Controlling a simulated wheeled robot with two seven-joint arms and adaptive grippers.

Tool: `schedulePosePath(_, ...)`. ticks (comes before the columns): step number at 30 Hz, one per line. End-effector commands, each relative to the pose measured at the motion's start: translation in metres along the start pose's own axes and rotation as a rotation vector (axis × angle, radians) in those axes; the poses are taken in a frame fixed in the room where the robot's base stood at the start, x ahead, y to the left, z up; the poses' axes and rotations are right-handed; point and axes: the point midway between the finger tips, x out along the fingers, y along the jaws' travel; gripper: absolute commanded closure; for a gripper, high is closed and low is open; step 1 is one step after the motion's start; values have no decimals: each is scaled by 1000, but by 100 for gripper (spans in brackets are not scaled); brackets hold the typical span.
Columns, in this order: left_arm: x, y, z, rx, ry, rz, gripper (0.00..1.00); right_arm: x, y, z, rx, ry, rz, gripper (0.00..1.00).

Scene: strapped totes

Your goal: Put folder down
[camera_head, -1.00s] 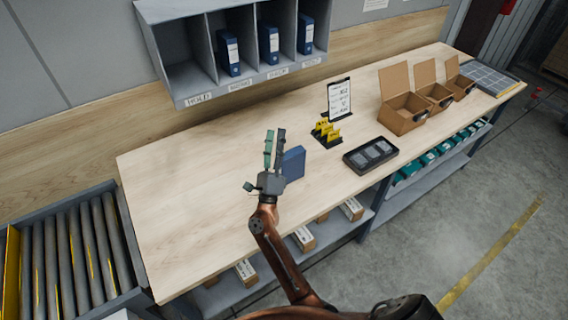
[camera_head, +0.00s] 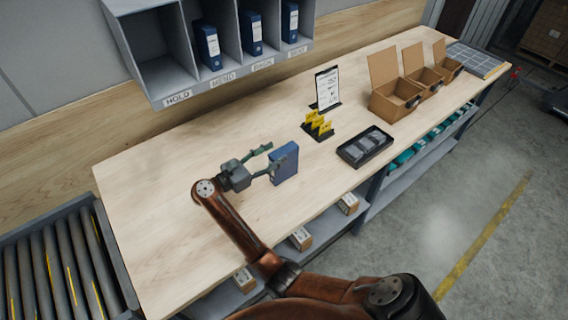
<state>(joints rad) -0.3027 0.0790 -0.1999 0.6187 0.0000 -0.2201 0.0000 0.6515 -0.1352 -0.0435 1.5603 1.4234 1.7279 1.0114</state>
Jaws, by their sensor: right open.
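A blue folder (camera_head: 286,164) stands upright on the wooden table (camera_head: 160,215), near its middle. My right gripper (camera_head: 270,158) is open just left of the folder, its fingers pointing right toward it. One finger reaches the folder's near-left edge in the picture. The other finger is further back, beside the folder's upper left. I cannot tell whether either finger touches it. My left gripper is not in view.
A grey shelf (camera_head: 170,92) with labelled slots holds several blue binders at the back. Yellow cards (camera_head: 318,124), a sign (camera_head: 327,88), a black tray (camera_head: 364,147) and open cardboard boxes (camera_head: 397,100) stand to the right. The table's left part is clear.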

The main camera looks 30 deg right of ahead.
Motion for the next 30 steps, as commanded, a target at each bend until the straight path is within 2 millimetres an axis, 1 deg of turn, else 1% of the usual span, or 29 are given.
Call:
schedulePosePath(1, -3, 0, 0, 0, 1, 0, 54, 10, -3, 1, -1, -4, -3, 51)
schedulePosePath(3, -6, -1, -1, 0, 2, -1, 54, 21, -6, 1, 0, -5, -3, 51)
schedulePosePath(7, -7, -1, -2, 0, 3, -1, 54, 37, -6, 0, -1, -4, -3, 51)
schedulePosePath(10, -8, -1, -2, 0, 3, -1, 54, 43, -6, -1, -1, -2, -3, 51)
schedulePosePath(17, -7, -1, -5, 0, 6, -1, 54, 44, -6, -2, -2, -1, -3, 51)
schedulePosePath(30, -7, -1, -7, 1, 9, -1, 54, 44, -6, -2, -2, -2, -3, 81)
